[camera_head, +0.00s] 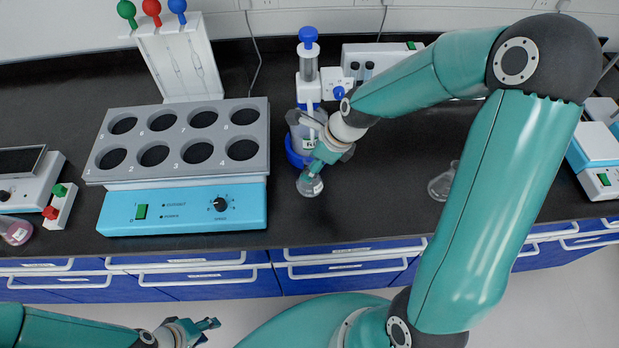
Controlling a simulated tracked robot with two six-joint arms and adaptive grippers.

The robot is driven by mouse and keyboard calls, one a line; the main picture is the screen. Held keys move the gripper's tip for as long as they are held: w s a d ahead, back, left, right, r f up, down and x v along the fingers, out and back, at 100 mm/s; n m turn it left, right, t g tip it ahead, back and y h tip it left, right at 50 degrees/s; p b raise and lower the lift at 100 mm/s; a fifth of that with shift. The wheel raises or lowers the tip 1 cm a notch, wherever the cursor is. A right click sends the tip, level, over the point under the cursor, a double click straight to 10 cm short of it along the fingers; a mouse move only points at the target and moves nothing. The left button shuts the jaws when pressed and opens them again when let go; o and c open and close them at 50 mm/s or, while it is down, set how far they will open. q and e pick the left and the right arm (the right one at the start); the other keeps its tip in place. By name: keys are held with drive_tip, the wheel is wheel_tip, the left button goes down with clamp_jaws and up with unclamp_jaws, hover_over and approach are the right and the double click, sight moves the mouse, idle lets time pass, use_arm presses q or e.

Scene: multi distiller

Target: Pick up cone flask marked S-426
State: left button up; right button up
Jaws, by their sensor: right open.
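A small clear cone flask (310,185) stands upright on the black bench near its front edge, with a small label too small to read. My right gripper (317,168) is open, just above and around the top of this flask; whether its fingers touch the neck I cannot tell. Another clear flask (440,186) stands to the right, partly hidden behind my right arm. A flask with pink liquid (17,231) is at the left edge. No label reads clearly as S-426. My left gripper (208,330) is low in front of the bench, away from the flasks, and appears empty.
A heating block (184,167) with several round wells stands left of my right gripper. A device with a blue-ringed vessel (298,152) is close behind the gripper. A white rack (178,58) stands at the back left. Bench between the two clear flasks is free.

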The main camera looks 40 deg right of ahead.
drive_tip(key=shift+c, duration=0.3)
clamp_jaws()
drive_tip(key=shift+r, duration=0.1)
